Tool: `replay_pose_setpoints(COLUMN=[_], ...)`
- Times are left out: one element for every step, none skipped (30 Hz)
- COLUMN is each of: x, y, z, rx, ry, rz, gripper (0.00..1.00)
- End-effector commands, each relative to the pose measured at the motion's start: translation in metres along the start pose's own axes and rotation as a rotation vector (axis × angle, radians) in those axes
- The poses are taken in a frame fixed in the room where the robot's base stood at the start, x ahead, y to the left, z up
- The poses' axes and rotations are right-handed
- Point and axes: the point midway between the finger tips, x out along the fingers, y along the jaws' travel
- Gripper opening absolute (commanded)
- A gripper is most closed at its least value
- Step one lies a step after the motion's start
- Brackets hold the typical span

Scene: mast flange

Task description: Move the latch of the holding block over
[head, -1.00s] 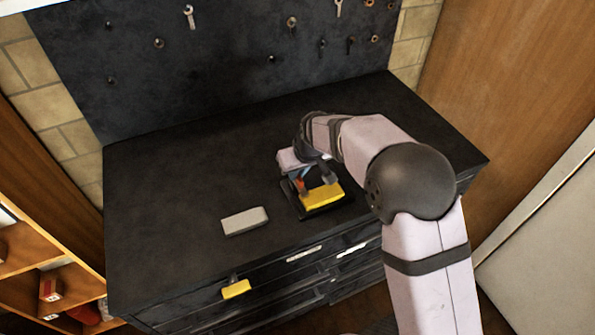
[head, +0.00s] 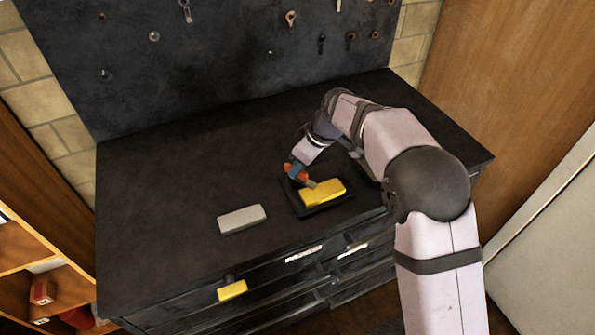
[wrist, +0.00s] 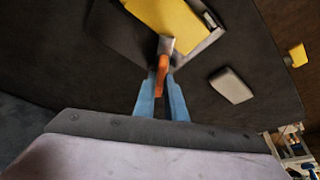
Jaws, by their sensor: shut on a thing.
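The holding block is a dark, low base (head: 342,201) on the black cabinet top, with a yellow block (head: 325,194) in it. The base (wrist: 112,35) and yellow block (wrist: 170,15) show at the top of the wrist view. An orange grip with a grey metal part, seemingly the latch (head: 311,184), sits at the yellow block's left end, the metal reaching over its edge. My gripper (head: 296,170) is shut on the orange grip. In the wrist view its blue fingers (wrist: 162,88) close around the orange grip (wrist: 162,70). The latch's pivot is not clear.
A loose grey block (head: 242,219) lies left of the base. A yellow piece (head: 232,290) projects from the cabinet's drawer front. A dark pegboard (head: 220,60) with hanging tools stands behind. The cabinet top's left and back areas are clear.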

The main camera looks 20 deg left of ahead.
Motion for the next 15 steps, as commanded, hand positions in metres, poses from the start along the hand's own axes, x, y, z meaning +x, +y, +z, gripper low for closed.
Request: replay_pose_setpoints(x=[0.0022,0.0019,0.0016,0.0015,0.0012,0.0005,0.0006,0.0001,-0.0003,-0.0003,-0.0009,-0.0010,-0.0015,-0.0014,-0.0021], y=[0.0016,0.0017,0.0017,0.0020,0.0022,0.0025,0.0028,0.0031,0.0033,0.0034,0.0035,0.0036,0.0039,0.0038,0.0042], z=[0.0010,0.0008,0.0007,0.0004,0.0003,0.0000,0.0002,0.0000,-0.0002,-0.0003,-0.0007,-0.0009,-0.0013,-0.0012,-0.0018], rx=[-0.038,-0.065,-0.101,-0.127,-0.153,-0.188,-0.215,-0.241,-0.277,-0.303,-0.330,-0.365,-0.392,-0.418,-0.453], ry=[0.001,0.000,0.000,0.000,0.000,0.000,-0.001,-0.001,-0.001,-0.001,-0.001,-0.002,-0.001,-0.002,-0.002], rz=[-0.017,-0.027,-0.043,-0.054,-0.065,-0.079,-0.090,-0.101,-0.116,-0.127,-0.138,-0.153,-0.163,-0.176,-0.190], gripper=[0.00,0.00,0.00,0.00,0.00,0.00,0.00,0.00,0.00,0.00,0.00,0.00,0.00,0.00,0.00])
